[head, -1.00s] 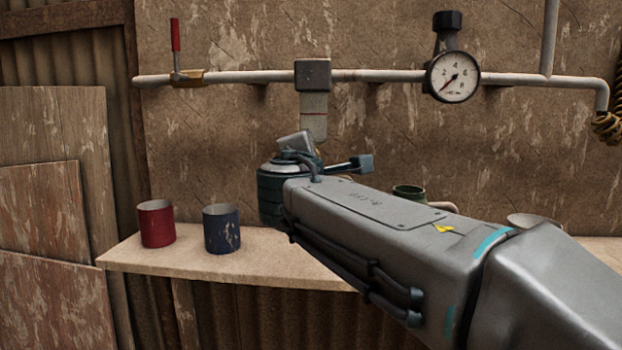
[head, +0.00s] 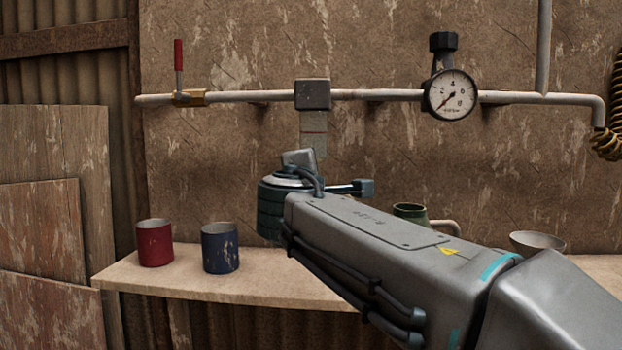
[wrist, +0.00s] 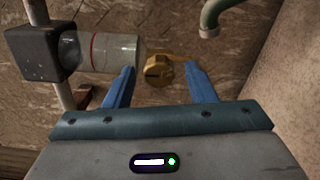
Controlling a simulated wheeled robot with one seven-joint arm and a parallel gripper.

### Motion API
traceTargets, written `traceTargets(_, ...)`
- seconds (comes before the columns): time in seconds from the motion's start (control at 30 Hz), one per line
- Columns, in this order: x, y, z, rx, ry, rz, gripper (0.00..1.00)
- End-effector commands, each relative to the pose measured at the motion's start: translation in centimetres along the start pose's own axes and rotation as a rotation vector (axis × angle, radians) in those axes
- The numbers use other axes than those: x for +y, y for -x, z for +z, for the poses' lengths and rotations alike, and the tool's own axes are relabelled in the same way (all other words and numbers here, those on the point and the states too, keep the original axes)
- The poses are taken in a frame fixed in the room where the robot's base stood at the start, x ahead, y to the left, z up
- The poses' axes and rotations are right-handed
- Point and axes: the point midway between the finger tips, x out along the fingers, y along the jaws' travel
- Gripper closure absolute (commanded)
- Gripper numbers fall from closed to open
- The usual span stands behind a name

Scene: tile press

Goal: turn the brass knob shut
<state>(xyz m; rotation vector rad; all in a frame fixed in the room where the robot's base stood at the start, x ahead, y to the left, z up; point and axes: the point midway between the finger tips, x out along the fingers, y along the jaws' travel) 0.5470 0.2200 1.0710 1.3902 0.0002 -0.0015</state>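The brass knob (wrist: 158,71) shows in the wrist view, at the end of a clear bowl (wrist: 113,52) with a red line. The bowl hangs from a dark block (wrist: 40,53) on the pipe. My gripper (wrist: 160,67) is open, its two blue fingers on either side of the knob, with a visible gap on each side. I cannot tell how far the fingertips reach along the knob. In the head view the bowl (head: 313,133) hangs below the block (head: 312,94); my wrist hides the knob and the fingers.
A pipe (head: 380,95) runs along the wall with a red-handled valve (head: 179,75) and a pressure gauge (head: 451,94). A red cup (head: 155,243), a blue cup (head: 220,248), a green cup (head: 410,213) and a bowl (head: 537,241) stand on the shelf (head: 190,283).

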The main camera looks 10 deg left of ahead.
Motion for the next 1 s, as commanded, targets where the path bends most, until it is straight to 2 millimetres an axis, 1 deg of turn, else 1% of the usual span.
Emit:
traceTargets(0.23, 0.0, 0.2, 0.0, 0.001, 0.001, 0.001, 0.50)
traceTargets(0.37, -0.1, 1.5, -0.1, 0.002, 0.000, 0.002, 0.50)
traceTargets(0.47, -0.1, 3.3, 0.0, 0.002, 0.000, 0.004, 0.50)
traceTargets(0.7, -0.1, 8.9, 0.0, 0.002, 0.000, 0.004, 0.50)
traceTargets(0.8, 0.0, 10.9, 0.0, 0.001, 0.000, 0.003, 0.50)
traceTargets(0.9, 0.0, 12.3, 0.1, 0.000, 0.000, 0.002, 0.50)
traceTargets(1.0, 0.0, 13.3, 0.0, 0.001, 0.001, 0.001, 0.50)
